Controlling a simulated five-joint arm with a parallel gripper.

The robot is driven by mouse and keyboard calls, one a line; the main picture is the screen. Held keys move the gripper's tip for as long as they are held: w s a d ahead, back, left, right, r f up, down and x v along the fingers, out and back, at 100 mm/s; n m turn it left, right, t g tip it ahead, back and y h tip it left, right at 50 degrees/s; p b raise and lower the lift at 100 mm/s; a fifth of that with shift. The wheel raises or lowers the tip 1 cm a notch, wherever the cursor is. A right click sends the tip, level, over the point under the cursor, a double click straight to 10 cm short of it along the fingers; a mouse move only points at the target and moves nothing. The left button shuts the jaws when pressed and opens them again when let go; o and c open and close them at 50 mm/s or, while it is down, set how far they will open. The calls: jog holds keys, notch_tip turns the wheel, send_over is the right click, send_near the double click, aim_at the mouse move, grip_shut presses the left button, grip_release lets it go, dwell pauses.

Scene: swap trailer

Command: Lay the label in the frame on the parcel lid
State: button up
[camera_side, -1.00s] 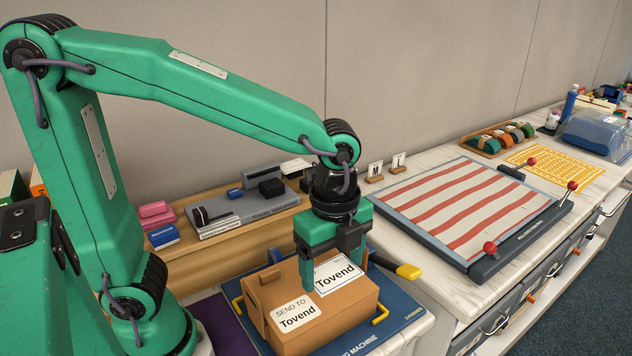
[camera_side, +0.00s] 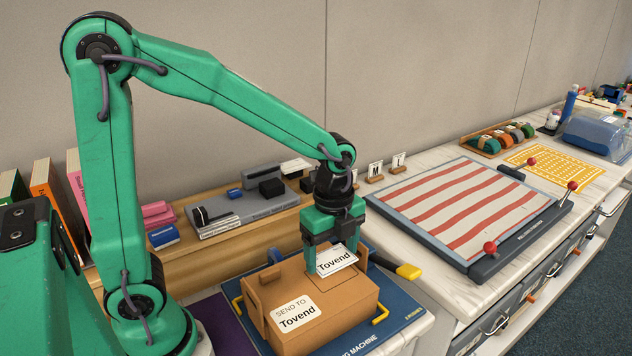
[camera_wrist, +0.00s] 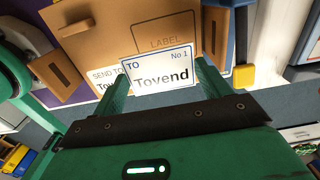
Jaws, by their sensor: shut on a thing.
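My gripper (camera_side: 330,255) is shut on a white label (camera_side: 338,262) with a blue border, marked "TO Tovend". It also shows in the wrist view (camera_wrist: 160,72), where "No 1" is readable. The brown parcel (camera_side: 345,300) sits on a blue base, and the held label is tilted just above the back right of its lid. Whether the label touches the lid cannot be told. A printed frame marked "LABEL" (camera_wrist: 180,43) shows on the lid in the wrist view, with the held label covering its lower part. A "SEND TO Tovend" note (camera_side: 296,312) is on the parcel's left part.
The blue base (camera_side: 400,312) has yellow handles around the parcel. A yellow-ended lever (camera_side: 408,271) stands right of it. A wooden shelf (camera_side: 245,243) with grey and black items is behind. A striped board (camera_side: 465,205) lies to the right.

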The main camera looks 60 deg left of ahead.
aim_at(332, 252)
jog(key=shift+w+a+f, duration=0.65)
jog(key=shift+a, duration=0.25)
jog(key=shift+f, duration=2.05)
jog(key=shift+f, duration=0.3)
jog(key=shift+s+f, duration=0.1)
jog(key=shift+f, duration=0.3)
jog(key=o, duration=0.7)
jog(key=shift+r, duration=0.2)
notch_tip(332, 252, up, 13)
jog(key=shift+r, duration=0.1)
